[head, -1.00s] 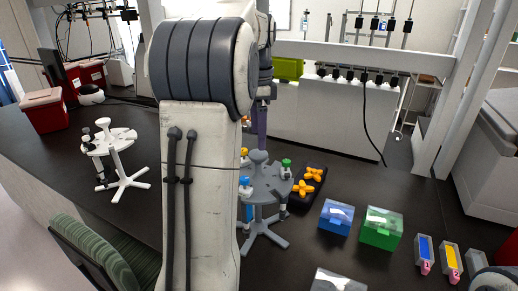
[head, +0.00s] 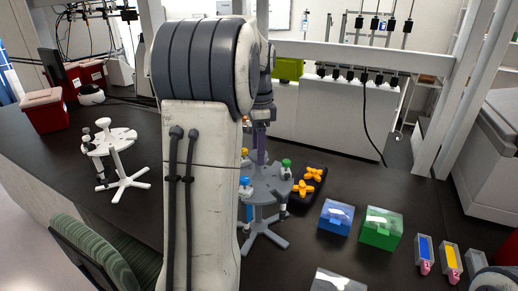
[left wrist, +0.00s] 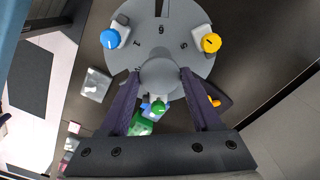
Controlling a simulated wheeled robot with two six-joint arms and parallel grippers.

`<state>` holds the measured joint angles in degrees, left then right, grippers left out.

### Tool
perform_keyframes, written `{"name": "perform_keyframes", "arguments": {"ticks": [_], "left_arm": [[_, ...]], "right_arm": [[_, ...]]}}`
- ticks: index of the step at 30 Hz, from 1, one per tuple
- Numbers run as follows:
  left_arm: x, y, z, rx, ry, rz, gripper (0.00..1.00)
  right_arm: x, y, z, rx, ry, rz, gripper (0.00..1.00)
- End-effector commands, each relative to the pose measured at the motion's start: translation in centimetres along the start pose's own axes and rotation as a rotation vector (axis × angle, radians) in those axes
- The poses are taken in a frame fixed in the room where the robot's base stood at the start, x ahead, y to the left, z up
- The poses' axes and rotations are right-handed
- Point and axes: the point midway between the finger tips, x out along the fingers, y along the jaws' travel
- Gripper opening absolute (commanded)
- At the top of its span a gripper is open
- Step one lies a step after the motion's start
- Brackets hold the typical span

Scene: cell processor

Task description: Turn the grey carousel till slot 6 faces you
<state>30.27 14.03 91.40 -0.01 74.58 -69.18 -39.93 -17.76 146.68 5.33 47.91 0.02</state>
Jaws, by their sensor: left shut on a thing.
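The grey carousel (head: 270,183) stands on the dark bench, partly hidden behind my left arm. It carries pipettes with a blue top (head: 245,181), a green top (head: 287,163) and a yellow top (head: 245,152). My left gripper (head: 259,160) has purple fingers pointing down at its centre. In the left wrist view, the gripper (left wrist: 159,73) is shut on the carousel's round central knob (left wrist: 162,76), one finger on each side. A numeral that looks like 6 (left wrist: 161,30) shows on the disc's far side from the fingers, between the blue and yellow tops. My right gripper is not in view.
A white carousel (head: 110,141) stands at the left. A black rack with orange pieces (head: 308,184), a blue box (head: 335,217) and a green box (head: 381,229) stand right of the grey carousel. A green striped chair (head: 95,255) is at the front left.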

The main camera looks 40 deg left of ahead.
Motion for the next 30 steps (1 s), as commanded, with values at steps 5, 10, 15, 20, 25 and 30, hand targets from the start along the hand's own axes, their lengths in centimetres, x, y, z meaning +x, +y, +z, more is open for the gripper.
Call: {"name": "perform_keyframes", "arguments": {"ticks": [5, 10, 15, 20, 25, 30], "left_arm": [[-0.1, 0.1, -0.1, -0.001, 0.001, 0.001, 0.0], [-0.1, 0.1, -0.1, -0.021, 0.001, 0.001, 0.0], [-0.2, 0.0, 0.0, -0.067, 0.002, 0.001, 0.0], [-0.2, 0.0, 0.0, -0.134, 0.002, 0.001, 0.0], [-0.2, 0.0, 0.0, -0.219, 0.001, 0.001, 0.0], [-0.2, -0.1, -0.1, -0.304, 0.002, 0.0, 0.0]], "right_arm": [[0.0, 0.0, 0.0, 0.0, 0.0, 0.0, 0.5], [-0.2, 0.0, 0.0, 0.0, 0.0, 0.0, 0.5], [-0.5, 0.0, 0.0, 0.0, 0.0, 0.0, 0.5], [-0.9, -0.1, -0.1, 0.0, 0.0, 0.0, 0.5], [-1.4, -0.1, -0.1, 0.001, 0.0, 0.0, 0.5], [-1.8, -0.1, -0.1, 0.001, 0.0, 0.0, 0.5]]}}
